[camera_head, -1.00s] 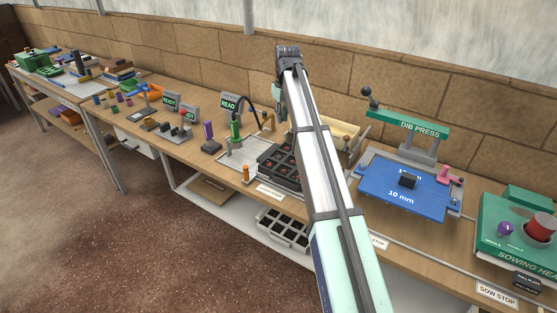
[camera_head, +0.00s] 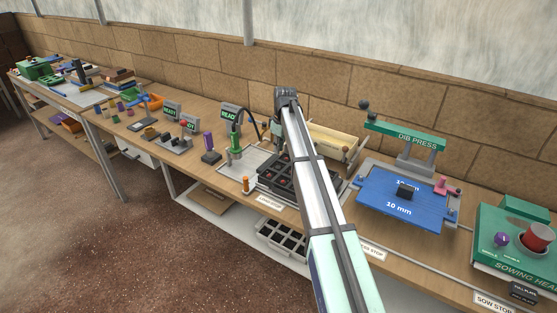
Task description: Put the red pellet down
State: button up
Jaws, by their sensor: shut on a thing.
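My gripper (camera_head: 278,133) hangs from the end of my arm, small and partly hidden, close above the back of a black celled tray (camera_head: 262,187). It is shut, but its fingertips and the red pellet in its hold are too small and covered to make out. Several small reddish spots show in the tray's cells; I cannot tell each one apart. My arm covers the right part of the tray.
A green-topped stand (camera_head: 235,142) and a purple-handled tool (camera_head: 209,143) are left of the tray. The blue dib press (camera_head: 385,215) and green sowing head (camera_head: 515,245) are at right.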

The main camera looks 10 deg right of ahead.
aim_at(278, 167)
jog(key=shift+f+p, duration=0.65)
jog(key=shift+f, duration=3.1)
jog(key=shift+f, duration=0.2)
jog(key=o, duration=0.4)
jog(key=shift+c, duration=0.2)
notch_tip(278, 167, up, 12)
jog(key=s+d+b, duration=0.1)
jog(key=b, duration=0.1)
jog(key=shift+r, duration=0.15)
